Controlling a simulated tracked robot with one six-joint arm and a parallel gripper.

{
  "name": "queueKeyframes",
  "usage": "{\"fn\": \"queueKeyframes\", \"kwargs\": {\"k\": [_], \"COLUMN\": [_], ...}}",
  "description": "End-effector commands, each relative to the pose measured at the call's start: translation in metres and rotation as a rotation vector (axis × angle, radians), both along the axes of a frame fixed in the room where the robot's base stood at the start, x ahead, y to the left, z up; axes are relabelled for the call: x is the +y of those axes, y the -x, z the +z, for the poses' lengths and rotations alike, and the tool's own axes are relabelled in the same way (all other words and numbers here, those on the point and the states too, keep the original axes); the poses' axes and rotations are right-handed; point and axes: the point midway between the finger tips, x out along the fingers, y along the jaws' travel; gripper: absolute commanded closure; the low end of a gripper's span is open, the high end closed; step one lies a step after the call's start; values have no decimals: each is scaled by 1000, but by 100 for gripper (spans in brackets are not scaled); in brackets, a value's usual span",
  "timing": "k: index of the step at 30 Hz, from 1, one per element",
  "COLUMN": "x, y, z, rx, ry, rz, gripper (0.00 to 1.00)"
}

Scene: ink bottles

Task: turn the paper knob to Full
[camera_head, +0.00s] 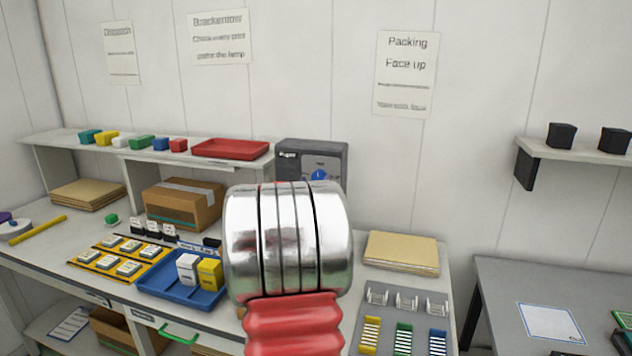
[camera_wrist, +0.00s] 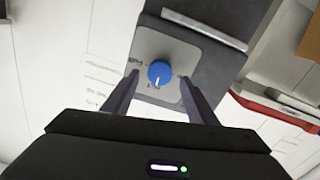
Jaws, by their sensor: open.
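The paper knob (camera_wrist: 160,72) is a round blue knob with a white pointer mark. It sits on a light grey plate (camera_wrist: 182,48) on the front of a dark grey box (camera_head: 284,163) that appears labelled "Paper". In the head view the knob (camera_head: 319,174) shows just above my silver and red arm. In the wrist view its mark points down toward small print; another small label lies to its left. I cannot read either label surely. My gripper (camera_wrist: 159,78) is open, its two fingers on either side of the knob with gaps. My arm hides the gripper in the head view.
The shelf with a red tray (camera_head: 230,149) adjoins the box at left. A cardboard box (camera_head: 184,207), a blue tray (camera_head: 160,285) with white and yellow boxes, and a stack of tan sheets (camera_head: 401,252) stand on the bench.

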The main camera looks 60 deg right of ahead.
Motion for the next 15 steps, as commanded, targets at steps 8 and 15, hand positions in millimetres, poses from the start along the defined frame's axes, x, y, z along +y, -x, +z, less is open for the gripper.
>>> {"fn": "queueKeyframes", "kwargs": {"k": [8,15], "x": [-22,-23], "y": [-3,-3], "z": [0,0], "rx": [0,0], "ry": [0,0], "rz": [-1,-1], "gripper": [48,48]}}
